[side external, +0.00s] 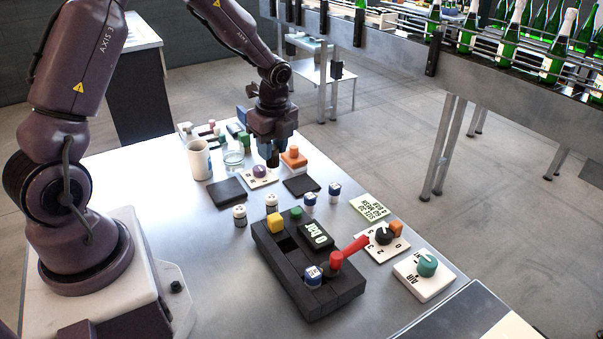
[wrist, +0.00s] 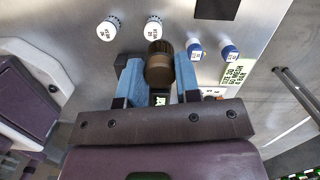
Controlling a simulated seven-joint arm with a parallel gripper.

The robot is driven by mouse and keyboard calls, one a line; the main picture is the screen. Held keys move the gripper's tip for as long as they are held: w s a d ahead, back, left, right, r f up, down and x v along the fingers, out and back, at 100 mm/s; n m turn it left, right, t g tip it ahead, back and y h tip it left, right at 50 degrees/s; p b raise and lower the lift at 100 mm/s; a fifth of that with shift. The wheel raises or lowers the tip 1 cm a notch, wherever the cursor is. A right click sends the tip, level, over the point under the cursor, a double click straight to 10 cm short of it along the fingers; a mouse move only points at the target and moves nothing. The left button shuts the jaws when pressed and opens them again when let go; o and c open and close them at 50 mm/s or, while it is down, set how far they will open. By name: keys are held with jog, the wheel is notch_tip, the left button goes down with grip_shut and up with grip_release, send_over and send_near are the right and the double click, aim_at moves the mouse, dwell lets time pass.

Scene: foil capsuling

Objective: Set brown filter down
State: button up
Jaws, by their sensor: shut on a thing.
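The brown filter (wrist: 159,63) is a short, dark brown cylinder between the blue fingers of my gripper (wrist: 158,80) in the wrist view. In the side view my gripper (side external: 271,150) points down with the brown filter (side external: 272,161) at its fingertips. My gripper is shut on it. It hangs over the back part of the table, behind the black pad (side external: 301,186) and between the purple-knob plate (side external: 262,182) and the orange block (side external: 293,158). I cannot tell whether its underside touches anything.
A white mug (side external: 199,160) and a glass (side external: 234,161) stand left of my gripper. A second dark pad (side external: 227,193) lies in front of them. Small white canisters (side external: 240,216) and blue-white ones (side external: 310,203) stand nearer the black block unit (side external: 318,299). Bare table lies at front left.

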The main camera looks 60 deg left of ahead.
jog(key=w+a+f, duration=0.1)
jog(key=w+f, duration=0.1)
jog(key=w, duration=0.1)
jog(key=w+a+f, duration=0.1)
jog(key=w+f, duration=0.2)
jog(key=w+a+f, duration=0.1)
jog(key=w+f, duration=0.2)
jog(key=shift+w+a, duration=0.1)
jog(key=shift+a, duration=0.2)
jog(key=shift+w+f, duration=0.15)
jog(key=shift+f, duration=1.55)
jog(key=shift+f, duration=0.2)
jog(key=o, duration=0.9)
jog(key=shift+r, duration=0.1)
